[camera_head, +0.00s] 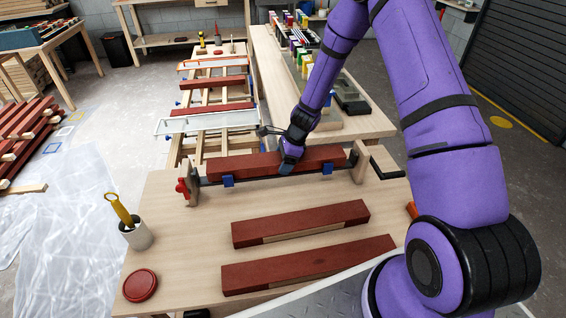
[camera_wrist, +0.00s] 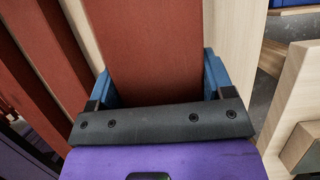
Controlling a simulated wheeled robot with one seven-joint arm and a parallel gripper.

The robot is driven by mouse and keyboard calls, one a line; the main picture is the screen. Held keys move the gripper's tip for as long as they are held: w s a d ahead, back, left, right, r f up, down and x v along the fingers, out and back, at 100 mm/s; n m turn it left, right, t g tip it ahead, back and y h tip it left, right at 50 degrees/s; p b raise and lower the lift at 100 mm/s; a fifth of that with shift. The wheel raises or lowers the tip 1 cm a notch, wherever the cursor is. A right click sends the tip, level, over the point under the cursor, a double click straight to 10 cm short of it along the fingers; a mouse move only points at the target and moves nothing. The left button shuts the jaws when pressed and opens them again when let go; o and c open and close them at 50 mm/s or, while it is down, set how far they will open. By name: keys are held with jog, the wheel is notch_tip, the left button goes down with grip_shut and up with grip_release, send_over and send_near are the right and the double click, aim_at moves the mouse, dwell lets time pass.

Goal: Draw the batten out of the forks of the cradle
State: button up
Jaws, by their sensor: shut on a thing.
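The dark red batten (camera_head: 236,166) lies lengthwise along the cradle (camera_head: 361,160), between its two wooden end posts. Two blue forks show at the batten's near side, the left fork (camera_head: 228,181) and the right fork (camera_head: 327,168). I cannot tell whether the batten rests in them or is slightly raised. My gripper (camera_head: 287,164) comes down from above onto the batten's middle and is shut on it. In the wrist view the batten (camera_wrist: 155,45) runs between the two blue fingers of my gripper (camera_wrist: 160,82). The fingers hide part of the batten.
Two more red battens lie on the near bench, a shorter one (camera_head: 300,223) and a longer one (camera_head: 308,264). A cup with a yellow-handled tool (camera_head: 137,236) and a red round lid (camera_head: 140,285) are at left. A dark pad (camera_head: 387,162) lies right of the cradle.

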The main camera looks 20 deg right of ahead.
aim_at(278, 157)
jog(key=shift+r, duration=2.6)
jog(key=shift+r, duration=0.15)
jog(key=shift+r, duration=1.35)
